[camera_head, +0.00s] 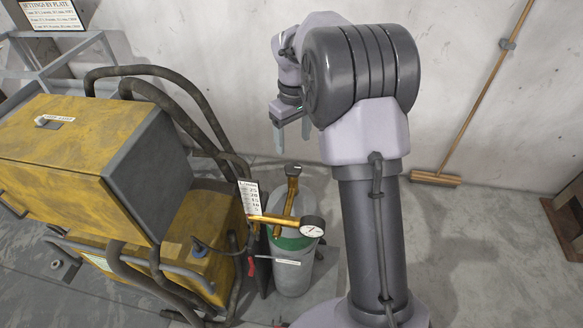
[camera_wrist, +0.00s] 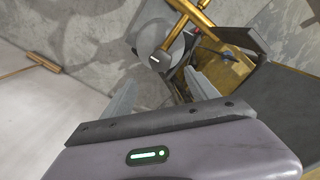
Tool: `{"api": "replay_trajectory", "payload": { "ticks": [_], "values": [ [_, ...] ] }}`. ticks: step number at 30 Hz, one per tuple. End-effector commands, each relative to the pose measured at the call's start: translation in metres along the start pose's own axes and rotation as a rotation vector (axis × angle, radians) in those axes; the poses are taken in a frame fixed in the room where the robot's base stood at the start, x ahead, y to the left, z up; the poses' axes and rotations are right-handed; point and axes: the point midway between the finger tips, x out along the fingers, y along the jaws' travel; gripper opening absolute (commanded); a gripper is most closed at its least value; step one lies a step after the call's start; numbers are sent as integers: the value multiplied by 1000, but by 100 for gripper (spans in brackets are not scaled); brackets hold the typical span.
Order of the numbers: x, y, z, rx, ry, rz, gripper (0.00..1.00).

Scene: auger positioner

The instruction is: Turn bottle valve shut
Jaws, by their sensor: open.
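A grey gas bottle (camera_head: 293,272) with a green shoulder stands upright on the floor, low centre in the head view. Its brass valve (camera_head: 291,193) rises from the top, with a brass regulator and a round white-faced gauge (camera_head: 312,226) beside it. In the wrist view, brass fittings (camera_wrist: 193,14) show at the top, above and between the fingers, with a round grey part below them; I cannot tell which part is the valve handle. My gripper (camera_head: 292,134) is open and empty, pointing down above and behind the bottle; its two fingers (camera_wrist: 162,93) also show apart in the wrist view.
A yellow machine (camera_head: 90,150) with dark looping hoses (camera_head: 175,95) stands left of the bottle. A small flow card (camera_head: 249,197) is by the valve. A broom (camera_head: 437,179) leans on the rear wall at right. The floor at right is mostly clear.

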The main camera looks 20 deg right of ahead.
Motion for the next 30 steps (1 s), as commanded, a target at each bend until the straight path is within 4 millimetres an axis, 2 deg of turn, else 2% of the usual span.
{"api": "replay_trajectory", "payload": {
  "ticks": [1,6,12,16,23,25,30],
  "values": [
    [17,0,1,1,-3,-3,68],
    [61,-1,1,2,-4,-4,68],
    [95,-1,1,2,-3,-4,68],
    [103,-1,1,2,-2,-3,68],
    [104,-1,1,2,-2,-3,68],
    [104,-1,1,2,-2,-3,60],
    [104,-1,1,2,-2,-3,27]
  ]
}}
